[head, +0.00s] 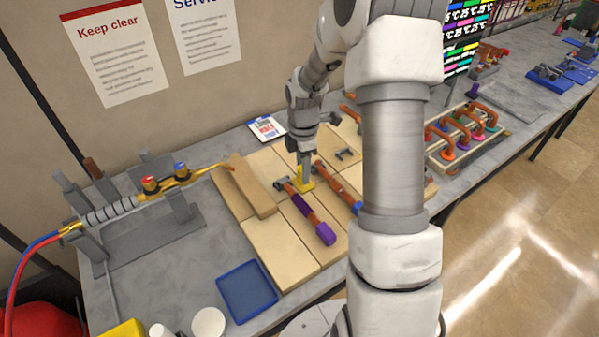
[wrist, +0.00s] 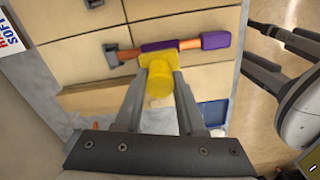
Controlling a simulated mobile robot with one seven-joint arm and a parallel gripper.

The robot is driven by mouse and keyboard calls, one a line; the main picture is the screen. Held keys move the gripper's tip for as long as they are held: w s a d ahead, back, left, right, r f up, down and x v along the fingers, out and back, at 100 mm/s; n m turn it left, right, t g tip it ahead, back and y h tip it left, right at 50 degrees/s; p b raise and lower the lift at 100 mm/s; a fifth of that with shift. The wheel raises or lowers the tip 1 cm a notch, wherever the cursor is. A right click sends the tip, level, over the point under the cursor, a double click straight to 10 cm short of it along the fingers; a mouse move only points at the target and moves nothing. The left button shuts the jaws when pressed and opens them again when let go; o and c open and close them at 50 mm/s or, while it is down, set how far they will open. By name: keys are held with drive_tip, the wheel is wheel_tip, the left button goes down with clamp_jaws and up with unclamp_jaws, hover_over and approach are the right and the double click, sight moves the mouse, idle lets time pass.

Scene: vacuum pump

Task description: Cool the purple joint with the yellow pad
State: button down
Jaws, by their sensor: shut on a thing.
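The yellow pad (head: 306,185) is between the fingers of my gripper (head: 306,172), which is shut on it. In the wrist view the pad (wrist: 160,86) has a round grip and a flat front edge, and my gripper (wrist: 160,82) holds it from both sides. The purple joint (head: 303,206) is a purple band on a copper pipe lying across the tan tiles, with a purple end (head: 325,234). In the wrist view the pad's front edge overlaps the lower edge of the purple band (wrist: 160,45). I cannot tell whether they touch.
A second copper pipe (head: 338,183) lies to the right of the pad. A wooden block (head: 248,186) and a torch (head: 165,181) stand to the left. A blue tray (head: 247,292) is at the front. A rack of coloured pipe joints (head: 465,130) stands farther right.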

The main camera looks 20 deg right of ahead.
sight(303, 188)
drive_tip(key=shift+f+b, duration=2.6)
drive_tip(key=shift+f, duration=1)
idle(4.4)
